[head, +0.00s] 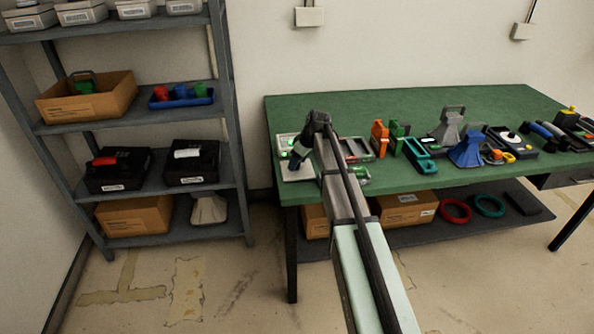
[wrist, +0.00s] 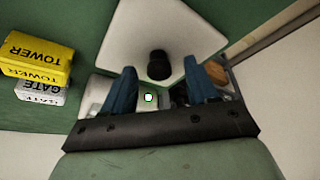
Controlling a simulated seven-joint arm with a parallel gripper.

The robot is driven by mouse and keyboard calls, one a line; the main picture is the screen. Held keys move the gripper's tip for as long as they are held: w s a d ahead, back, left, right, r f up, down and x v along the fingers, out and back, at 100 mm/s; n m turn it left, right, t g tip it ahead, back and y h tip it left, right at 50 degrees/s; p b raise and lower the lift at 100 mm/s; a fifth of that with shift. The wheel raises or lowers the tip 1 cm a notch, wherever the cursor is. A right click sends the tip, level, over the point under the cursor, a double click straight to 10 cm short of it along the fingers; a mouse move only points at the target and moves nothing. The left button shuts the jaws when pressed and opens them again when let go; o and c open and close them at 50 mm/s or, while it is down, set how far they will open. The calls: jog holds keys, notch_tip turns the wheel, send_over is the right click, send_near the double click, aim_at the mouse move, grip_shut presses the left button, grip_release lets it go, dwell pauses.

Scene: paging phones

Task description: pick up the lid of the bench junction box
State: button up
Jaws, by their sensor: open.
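A pale, flat, squarish lid (wrist: 190,30) with a black knob (wrist: 158,65) fills the upper middle of the wrist view. In the head view the pale lid (head: 299,174) shows near the bench's left front corner, partly hidden by my gripper. My gripper (head: 296,162) is open there, pointing down over it. In the wrist view my gripper's (wrist: 160,72) two blue fingertips lie to either side of the knob, apart from it in the picture. I cannot tell their height over it. A pale part with a lit green spot (wrist: 148,97) shows between the fingers; the junction box is otherwise hard to make out.
A yellow block marked TOWER (wrist: 35,60) and a pale one marked GATE (wrist: 40,93) lie left in the wrist view. Phones, blue and grey cones and other items crowd the green bench (head: 345,110) to the right. A metal shelf (head: 150,130) stands at the left.

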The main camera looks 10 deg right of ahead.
jog(key=shift+c, duration=0.3)
grip_shut()
jog(key=shift+r, duration=0.1)
notch_tip(320, 180, up, 9)
jog(key=w+r, duration=0.2)
jog(key=w, duration=1.2)
jog(key=shift+w, duration=0.25)
